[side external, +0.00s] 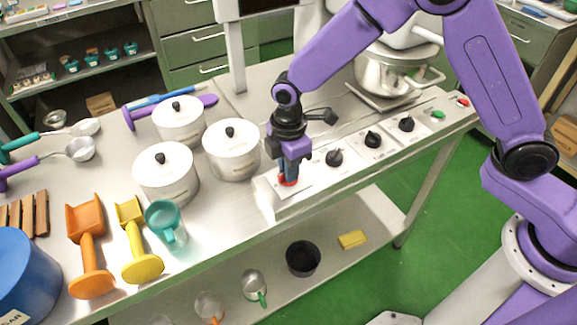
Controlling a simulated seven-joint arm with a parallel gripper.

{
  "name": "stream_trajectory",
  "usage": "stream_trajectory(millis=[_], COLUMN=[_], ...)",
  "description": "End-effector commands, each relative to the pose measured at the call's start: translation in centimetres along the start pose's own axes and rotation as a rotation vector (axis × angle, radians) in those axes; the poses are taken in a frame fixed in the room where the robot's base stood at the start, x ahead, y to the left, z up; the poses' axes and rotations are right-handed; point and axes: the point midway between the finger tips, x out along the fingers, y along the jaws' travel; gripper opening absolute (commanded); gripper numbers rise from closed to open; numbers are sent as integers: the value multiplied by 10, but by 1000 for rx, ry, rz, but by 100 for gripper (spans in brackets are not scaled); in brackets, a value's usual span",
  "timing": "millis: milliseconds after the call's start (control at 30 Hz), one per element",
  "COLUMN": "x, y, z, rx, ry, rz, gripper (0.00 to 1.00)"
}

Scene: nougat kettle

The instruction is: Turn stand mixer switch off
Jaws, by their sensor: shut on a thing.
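My gripper (288,177) points down at the left end of a white control panel (310,183) on the front edge of the steel table. It is shut on a red switch (288,182), which is mostly hidden by the fingers. Which way the switch is set cannot be told. The stand mixer (385,72), with a steel bowl, stands at the back right, partly behind my arm.
Along the panel sit black knobs (334,158), a green button (438,113) and a red button (462,102). Lidded white pots (232,150) stand close left of my gripper.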

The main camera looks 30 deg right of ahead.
Motion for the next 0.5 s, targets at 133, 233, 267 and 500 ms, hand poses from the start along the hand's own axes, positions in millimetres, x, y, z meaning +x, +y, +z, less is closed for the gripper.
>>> stream_trajectory(millis=[133, 233, 267, 500], x=[0, 0, 0, 0], y=[0, 0, 0, 0], z=[0, 0, 0, 0], rx=[-6, -6, -6, -4], ry=[-1, -1, -1, -1], rz=[0, 0, 0, 0], gripper=[0, 0, 0, 39])
